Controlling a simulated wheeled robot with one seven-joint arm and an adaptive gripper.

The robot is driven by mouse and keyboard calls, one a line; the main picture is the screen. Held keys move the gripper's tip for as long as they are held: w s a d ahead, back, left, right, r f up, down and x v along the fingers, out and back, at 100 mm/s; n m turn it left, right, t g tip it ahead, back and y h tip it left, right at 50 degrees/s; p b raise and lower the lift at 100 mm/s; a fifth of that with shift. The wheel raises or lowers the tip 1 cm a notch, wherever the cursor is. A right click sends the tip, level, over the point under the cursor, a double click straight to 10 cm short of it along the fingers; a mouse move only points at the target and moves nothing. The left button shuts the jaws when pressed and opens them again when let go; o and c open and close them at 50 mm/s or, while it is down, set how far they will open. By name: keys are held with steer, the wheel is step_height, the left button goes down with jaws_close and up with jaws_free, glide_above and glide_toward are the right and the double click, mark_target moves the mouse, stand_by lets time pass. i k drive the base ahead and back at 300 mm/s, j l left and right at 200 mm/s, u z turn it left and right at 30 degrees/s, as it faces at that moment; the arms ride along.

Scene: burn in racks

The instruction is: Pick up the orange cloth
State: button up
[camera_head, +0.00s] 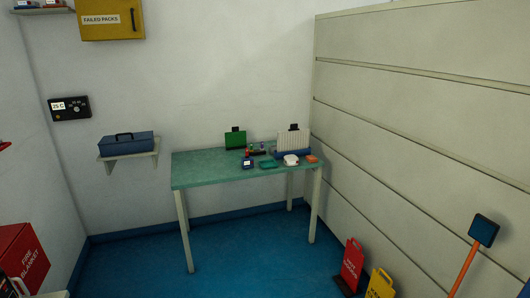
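A small flat orange item (311,159), which looks like the orange cloth, lies on the green table (205,171) near its right end. It sits just right of a small white object (291,160). At this distance I cannot make out its folds or texture. My gripper is not in view.
The table also holds a pale ribbed rack (293,139), a green upright item (235,140), a small blue device (248,163) and a green dish (268,164). Red (352,262) and yellow (380,284) floor signs stand at lower right. Blue floor (235,255) before the table is clear.

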mark_target(311, 159)
steer(key=i, duration=1.05)
steer(key=i+j, duration=0.15)
steer(key=i, duration=0.9)
steer(key=i+z, duration=0.2)
steer(key=i, duration=0.35)
steer(key=i+z, duration=0.2)
steer(key=i, duration=0.35)
steer(key=i+j+z, duration=0.2)
steer(key=i, duration=0.3)
steer(key=i+j+z, duration=0.25)
steer(key=i, duration=0.3)
steer(key=i+z, duration=0.35)
